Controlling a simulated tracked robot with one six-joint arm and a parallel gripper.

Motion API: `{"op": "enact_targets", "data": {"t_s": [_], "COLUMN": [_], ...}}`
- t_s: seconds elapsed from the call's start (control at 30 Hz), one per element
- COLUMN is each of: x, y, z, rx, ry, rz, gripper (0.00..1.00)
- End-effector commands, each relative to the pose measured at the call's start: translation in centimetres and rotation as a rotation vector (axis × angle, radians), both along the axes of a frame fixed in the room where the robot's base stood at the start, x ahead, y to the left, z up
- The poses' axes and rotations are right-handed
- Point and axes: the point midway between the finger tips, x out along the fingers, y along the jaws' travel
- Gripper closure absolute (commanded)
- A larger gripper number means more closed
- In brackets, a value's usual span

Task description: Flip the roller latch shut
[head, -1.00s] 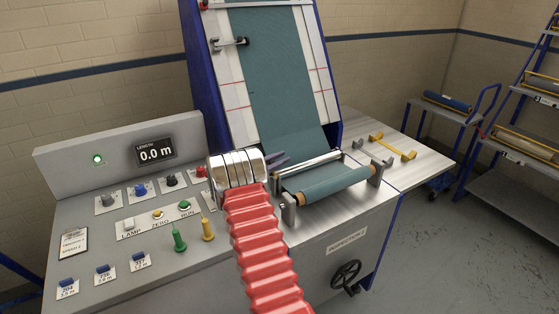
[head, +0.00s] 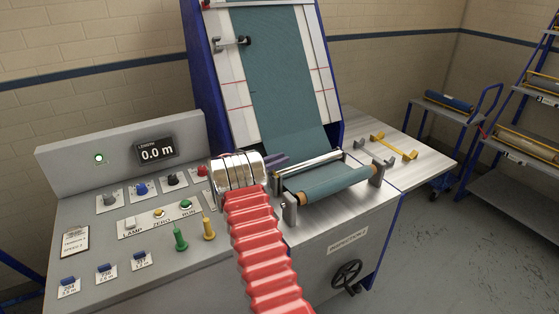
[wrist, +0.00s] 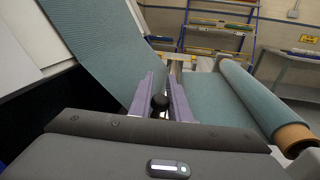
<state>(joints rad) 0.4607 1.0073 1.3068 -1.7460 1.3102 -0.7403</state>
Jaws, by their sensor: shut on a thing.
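In the wrist view, a black ball knob (wrist: 160,101), which looks like the end of the roller latch, sits between the two purple-grey fingers of my gripper (wrist: 161,96). The fingers are shut on it. The rest of the latch is hidden behind the fingers and palm. In the head view, my gripper (head: 276,160) is at the left end of the steel roller (head: 312,162), and the knob cannot be made out there. The steel roller (wrist: 174,72) runs away from the fingers in the wrist view.
A teal cloth roll (head: 335,184) on a core rests in brackets just in front of the steel roller. The control panel (head: 100,225) with knobs and switches lies left. The sloped cloth board (head: 275,80) rises behind.

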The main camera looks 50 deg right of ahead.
Motion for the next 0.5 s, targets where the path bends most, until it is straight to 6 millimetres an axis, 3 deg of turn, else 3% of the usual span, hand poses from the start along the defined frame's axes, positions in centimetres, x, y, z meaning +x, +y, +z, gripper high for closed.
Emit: {"op": "enact_targets", "data": {"t_s": [0.4,0.43,0.5], "x": [0.17,0.18,0.17], "y": [-0.04,-0.04,-0.04], "z": [-0.10,-0.10,-0.10], "rx": [0.010,0.010,0.010], "ry": [0.029,0.029,0.029], "rz": [0.001,0.001,0.001], "gripper": [1.00,0.82,0.77]}}
